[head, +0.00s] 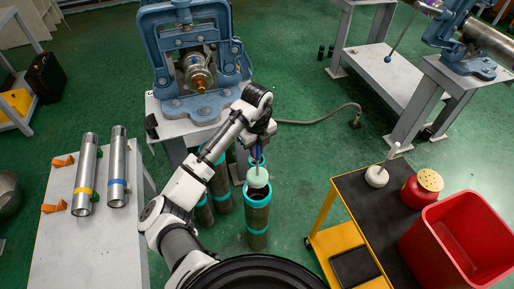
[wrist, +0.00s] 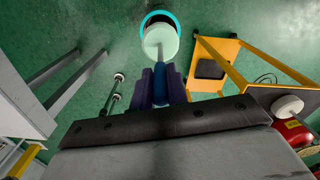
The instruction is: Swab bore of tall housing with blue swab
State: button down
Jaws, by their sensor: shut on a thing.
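My gripper (head: 259,148) is shut on the blue handle of the blue swab (wrist: 161,78), which hangs head down. The swab's pale green round head (head: 257,177) is over the mouth of the tall housing (head: 257,222), a green cylinder with teal bands standing upright on the floor. In the wrist view the head covers part of the teal rim (wrist: 147,19), and dark bore shows beside it. The head looks off centre, outside the bore; the gap to the rim cannot be told. My purple fingers flank the handle.
More teal-banded cylinders (head: 220,190) stand close left of the housing. A blue pipe vise (head: 190,60) is behind. Two steel pipes (head: 117,165) lie on the left table.

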jog(key=b, duration=0.4)
send_over(257, 174)
jog(key=shift+w+f, duration=0.2)
jog(key=shift+f, duration=1.25)
jog(key=shift+w+f, duration=0.15)
jog(key=shift+f, duration=1.25)
jog(key=shift+a+f+b, duration=0.1)
jog(key=shift+f+b, duration=2.05)
jog(key=shift+f, duration=1.2)
jog(key=shift+r, duration=0.1)
jog(key=shift+r+n+p, duration=0.6)
jog(key=shift+n+p, duration=0.4)
jog(key=shift+p, duration=0.1)
jog(key=shift+r+n+p, duration=0.25)
jog(key=shift+n+p, duration=0.25)
jog(key=shift+n, duration=0.15)
jog(key=shift+r+n+p, duration=0.25)
jog(key=shift+n+p, duration=0.25)
jog(key=shift+n, duration=0.15)
jog(key=shift+f, duration=0.15)
jog(key=m+b, duration=0.1)
jog(key=m, duration=0.1)
jog(key=f+m+b, duration=0.1)
jog(key=shift+m+b, duration=0.35)
jog(key=shift+m, duration=0.05)
jog(key=m+b, duration=0.1)
jog(key=m, duration=0.1)
jog(key=f+m+b, duration=0.1)
jog(key=m+b, duration=0.1)
jog(key=m, duration=0.1)
